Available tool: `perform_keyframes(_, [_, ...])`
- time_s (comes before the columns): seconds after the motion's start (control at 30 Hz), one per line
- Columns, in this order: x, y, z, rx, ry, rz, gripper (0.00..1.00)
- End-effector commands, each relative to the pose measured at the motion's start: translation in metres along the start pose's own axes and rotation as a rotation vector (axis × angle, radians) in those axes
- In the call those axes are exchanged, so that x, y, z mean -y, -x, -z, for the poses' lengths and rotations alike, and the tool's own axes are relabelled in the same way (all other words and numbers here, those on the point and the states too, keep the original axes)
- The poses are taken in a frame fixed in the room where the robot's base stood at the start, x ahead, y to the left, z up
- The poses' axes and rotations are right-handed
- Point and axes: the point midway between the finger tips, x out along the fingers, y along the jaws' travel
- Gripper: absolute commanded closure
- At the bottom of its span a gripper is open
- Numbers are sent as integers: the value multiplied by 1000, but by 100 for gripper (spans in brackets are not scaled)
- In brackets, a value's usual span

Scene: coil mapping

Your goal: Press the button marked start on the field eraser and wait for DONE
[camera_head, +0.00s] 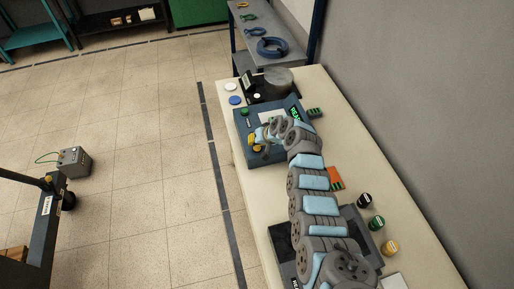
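A dark blue device (244,125) sits on the bench, and I take it to be the field eraser. It has a green button (244,112) at its left and a black display with green lettering (294,112) at its right. The lettering is too small to read, and I cannot make out a start mark. My gripper (262,142) is over the front part of the device, near a yellow part (254,145). The gripper and arm hide some of the device's top. I cannot tell whether the gripper touches it or how its fingers stand.
A cream bench (336,95) runs along the wall. Behind the device is a dark unit with a round grey plate (279,78). White and blue discs (235,100) lie at the left edge.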

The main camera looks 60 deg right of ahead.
Motion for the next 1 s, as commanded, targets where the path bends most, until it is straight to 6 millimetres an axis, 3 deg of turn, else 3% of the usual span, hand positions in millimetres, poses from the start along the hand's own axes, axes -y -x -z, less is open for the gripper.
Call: perform_keyframes(1.0, [-3,-7,-3,-1,1,0,100])
